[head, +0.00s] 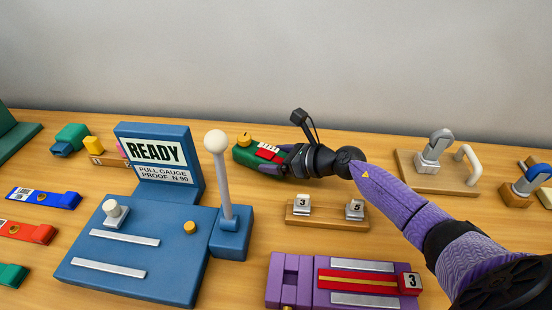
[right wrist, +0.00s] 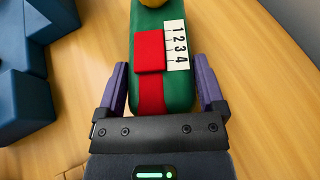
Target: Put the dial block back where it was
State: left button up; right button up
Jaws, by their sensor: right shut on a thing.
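A green block (head: 243,155) with a yellow knob, a red slider and a white strip numbered 1 to 4 is at the far middle of the table in the head view. My right gripper (head: 280,160) is shut on its near end. In the right wrist view the green block (right wrist: 176,98) lies lengthwise between the two purple fingers, with the red slider (right wrist: 150,52) beside the number strip (right wrist: 176,45). I cannot tell whether the block touches the table. My left gripper is not in view.
A blue READY gauge (head: 160,165) with an upright white-knobbed lever (head: 222,165) stands left of the gripper. A wooden tray (head: 327,215) with blocks 3 and 5 lies in front. A purple fixture (head: 290,280) is nearer. A board with a handle (head: 415,175) is right.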

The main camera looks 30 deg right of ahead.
jog(key=o, duration=1.1)
jog(key=shift+f, duration=0.1)
jog(key=shift+o, duration=0.3)
jog(key=shift+r, duration=0.25)
jog(key=p+v, duration=0.3)
jog(key=v, duration=0.9)
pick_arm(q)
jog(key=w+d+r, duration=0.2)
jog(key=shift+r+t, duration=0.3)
